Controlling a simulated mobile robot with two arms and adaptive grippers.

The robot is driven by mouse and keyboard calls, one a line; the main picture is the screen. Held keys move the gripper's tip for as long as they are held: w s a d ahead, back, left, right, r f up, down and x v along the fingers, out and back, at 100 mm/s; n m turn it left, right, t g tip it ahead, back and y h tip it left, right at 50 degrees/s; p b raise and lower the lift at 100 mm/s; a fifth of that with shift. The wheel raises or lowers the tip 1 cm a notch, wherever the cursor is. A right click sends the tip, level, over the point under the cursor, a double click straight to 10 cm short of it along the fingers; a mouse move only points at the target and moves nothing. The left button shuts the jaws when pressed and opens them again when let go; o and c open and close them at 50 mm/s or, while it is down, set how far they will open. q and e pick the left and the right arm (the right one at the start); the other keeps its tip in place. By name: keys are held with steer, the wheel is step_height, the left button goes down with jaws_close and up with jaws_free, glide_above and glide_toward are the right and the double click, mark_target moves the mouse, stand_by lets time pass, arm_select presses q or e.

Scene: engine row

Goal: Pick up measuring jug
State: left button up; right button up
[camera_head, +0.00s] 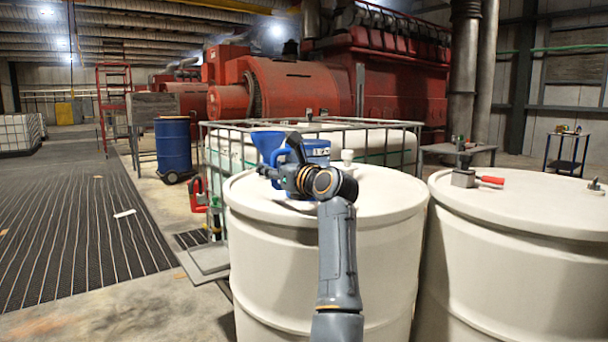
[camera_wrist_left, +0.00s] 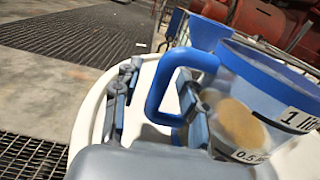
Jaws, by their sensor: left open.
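The measuring jug (camera_head: 318,152) is blue with white labels and stands on the near white drum, partly hidden behind my left wrist. In the left wrist view the jug (camera_wrist_left: 262,72) fills the right side, with "1 lit" and "0.5" labels and a tan patch on its body. Its blue loop handle (camera_wrist_left: 160,88) points toward my left gripper (camera_wrist_left: 157,100). The gripper is open, one finger on each side of the handle, not closed on it. In the head view my left gripper (camera_head: 279,160) is at the jug's left side. My right gripper is not in view.
The jug's drum (camera_head: 390,203) has a white cap (camera_head: 347,157) behind the wrist. A blue funnel-shaped thing (camera_head: 267,142) is close to the jug's left. A caged tank (camera_head: 400,150) stands behind. A second drum (camera_head: 530,205) at right bears a red-handled tool (camera_head: 466,178).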

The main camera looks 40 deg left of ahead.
arm_select(q)
jaws_close()
stand_by(0.4)
steer(key=shift+r, duration=0.1)
steer(key=shift+r, duration=0.2)
